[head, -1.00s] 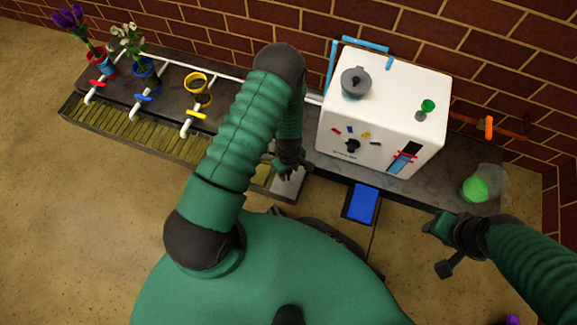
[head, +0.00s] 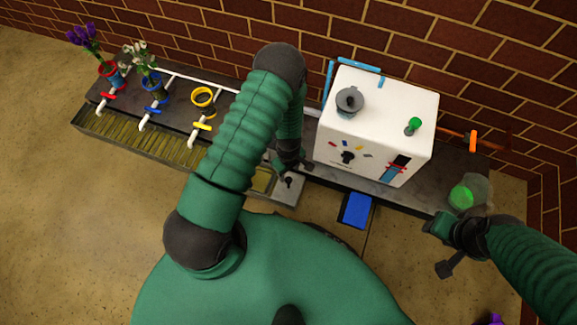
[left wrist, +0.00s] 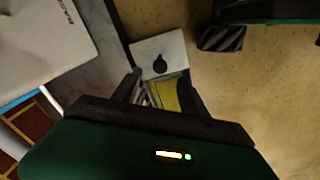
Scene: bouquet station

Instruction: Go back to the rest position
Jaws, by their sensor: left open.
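My left gripper (head: 290,163) is in the head view below the left arm's bend, beside the white machine's front left. It also shows in the left wrist view (left wrist: 162,92), where its two dark fingers stand apart. I see nothing held between them. Below them lies a grey plate with a dark knob (left wrist: 159,64), with a yellowish patch beside it. My right gripper (head: 445,248) is at the lower right in the head view, near the counter's front edge. Its jaws are too unclear to read.
The white machine (head: 385,112) stands on the dark counter. Red (head: 108,70), blue (head: 153,83) and yellow (head: 203,98) pots stand at the left; the first two hold flowers. A glass with green content (head: 461,197) is near my right gripper. A blue pad (head: 356,210) lies in front.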

